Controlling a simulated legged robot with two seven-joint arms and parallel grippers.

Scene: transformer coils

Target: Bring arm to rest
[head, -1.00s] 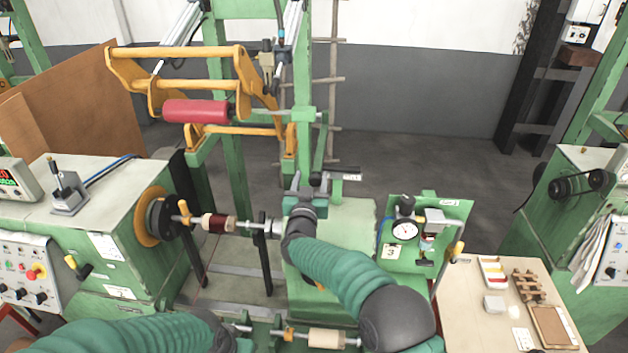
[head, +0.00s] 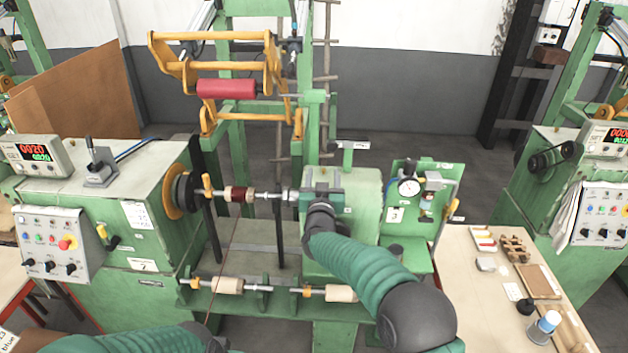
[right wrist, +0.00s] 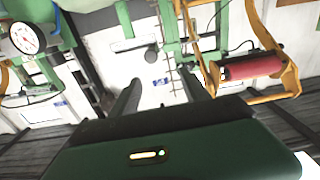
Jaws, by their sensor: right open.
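My right arm reaches up from the lower right in the head view. Its gripper (head: 322,190) is in front of the green tailstock housing (head: 362,188), to the right of the spindle with the dark red wound coil (head: 240,194). In the right wrist view the two dark fingers (right wrist: 162,92) stand apart with nothing between them, so this gripper is open and empty. My left arm (head: 135,340) lies along the bottom left edge of the head view. Its gripper does not show.
The winding machine's headstock (head: 160,185) and control box (head: 55,242) are at left. A dial gauge panel (head: 420,195) is right of my right arm. A rod with pale coil cores (head: 229,286) runs below. A side table (head: 490,290) with small parts is at right.

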